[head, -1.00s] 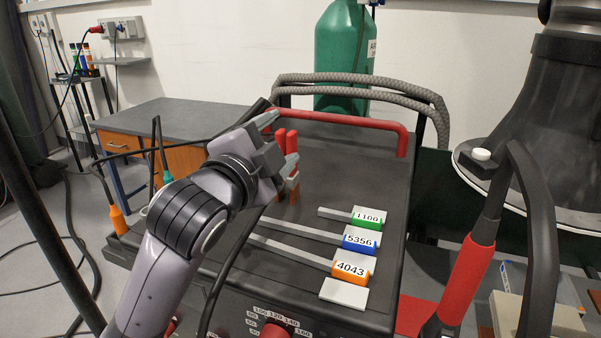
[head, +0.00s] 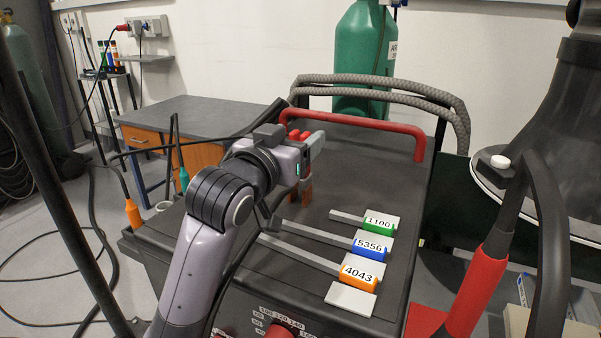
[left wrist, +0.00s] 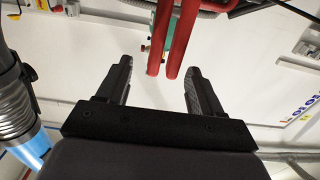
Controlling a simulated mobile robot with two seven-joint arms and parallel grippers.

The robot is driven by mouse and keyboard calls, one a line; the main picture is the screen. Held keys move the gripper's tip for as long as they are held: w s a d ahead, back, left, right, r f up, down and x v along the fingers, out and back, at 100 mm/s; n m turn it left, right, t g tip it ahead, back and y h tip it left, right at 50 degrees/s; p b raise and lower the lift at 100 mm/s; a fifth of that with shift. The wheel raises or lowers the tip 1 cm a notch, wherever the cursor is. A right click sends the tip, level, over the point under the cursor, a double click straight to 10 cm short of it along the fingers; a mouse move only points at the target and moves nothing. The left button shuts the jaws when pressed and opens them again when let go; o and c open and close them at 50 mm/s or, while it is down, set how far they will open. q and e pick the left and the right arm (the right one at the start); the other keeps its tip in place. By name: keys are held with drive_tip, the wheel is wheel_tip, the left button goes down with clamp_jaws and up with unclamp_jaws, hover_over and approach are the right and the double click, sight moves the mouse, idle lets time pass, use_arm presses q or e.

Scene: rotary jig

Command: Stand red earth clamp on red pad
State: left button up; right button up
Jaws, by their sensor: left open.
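The red earth clamp (head: 294,134) stands on the dark top of the welding machine, its two red handles showing above my gripper. A reddish-brown lower part (head: 301,194) shows below the gripper. My left gripper (head: 310,152) is open at the handles and hides the clamp's middle. In the left wrist view the two red handles (left wrist: 173,45) reach in between the spread fingertips (left wrist: 158,68), with space on both sides. A flat red patch (head: 424,320) at the lower right may be the red pad; I cannot tell. My right gripper is not in view.
Tagged grey bars with green (head: 379,223), blue (head: 369,246) and orange (head: 358,274) labels lie right of the clamp. A red rail (head: 360,122) and grey hoses run behind. A red-sleeved torch (head: 477,288) stands at right.

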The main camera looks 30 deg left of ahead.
sight(304, 132)
use_arm(q)
drive_tip(key=shift+w+a+f+p, duration=0.1)
drive_tip(key=shift+w+a+p, duration=0.05)
drive_tip(key=shift+w, duration=0.95)
drive_tip(key=shift+w+a+f+p, duration=0.1)
drive_tip(key=shift+w+p, duration=0.05)
drive_tip(key=shift+w, duration=0.9)
clamp_jaws()
drive_tip(key=shift+r, duration=0.1)
